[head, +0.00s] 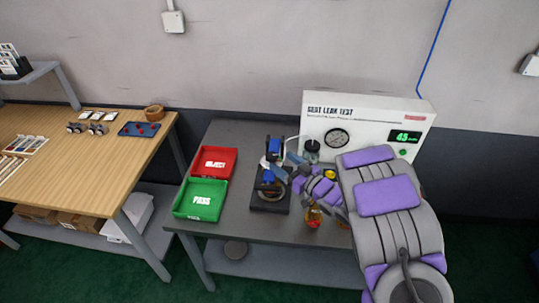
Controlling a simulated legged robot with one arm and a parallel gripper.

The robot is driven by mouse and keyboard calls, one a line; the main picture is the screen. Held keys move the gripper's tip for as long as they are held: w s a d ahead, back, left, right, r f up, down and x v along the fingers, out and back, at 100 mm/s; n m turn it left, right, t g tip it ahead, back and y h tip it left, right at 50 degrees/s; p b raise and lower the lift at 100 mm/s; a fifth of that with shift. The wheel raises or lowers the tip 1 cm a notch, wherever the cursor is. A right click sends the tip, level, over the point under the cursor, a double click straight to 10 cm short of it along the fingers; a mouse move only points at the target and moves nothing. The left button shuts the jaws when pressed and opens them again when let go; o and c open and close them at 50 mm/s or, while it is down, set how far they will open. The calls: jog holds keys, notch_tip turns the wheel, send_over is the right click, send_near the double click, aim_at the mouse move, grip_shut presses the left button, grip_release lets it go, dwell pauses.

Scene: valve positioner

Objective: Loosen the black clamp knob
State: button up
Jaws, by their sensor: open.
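A small test fixture on a black base plate (268,203) stands on the dark grey table. It carries a blue valve body (268,177) low down, and a black-and-blue part (274,149) sits above it. My gripper (284,166) is open at the right side of this fixture, its fingers pointing left towards the upper part. I cannot tell whether the fingers touch it. I cannot pick out the black clamp knob for certain; it is too small or partly hidden by the fingers. A round black piece (312,146) shows just behind my gripper, in front of the tester.
A white seat leak tester (370,110) stands behind, its display reading about 43. A red reject tray (228,152) and green pass tray (187,204) are left of the fixture. A small red-and-brass part (313,216) is near the front. A wooden bench (85,170) stands further left.

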aim_at(268, 153)
jog(key=x, duration=0.5)
jog(key=b+x, duration=0.1)
jog(key=x, duration=0.2)
jog(key=shift+s+a+f, duration=0.15)
jog(key=shift+s+a, duration=0.2)
jog(key=shift+w+d, duration=0.1)
jog(key=shift+d, duration=0.45)
jog(key=shift+a, duration=0.35)
jog(key=c, duration=1)
jog(key=shift+d, duration=0.1)
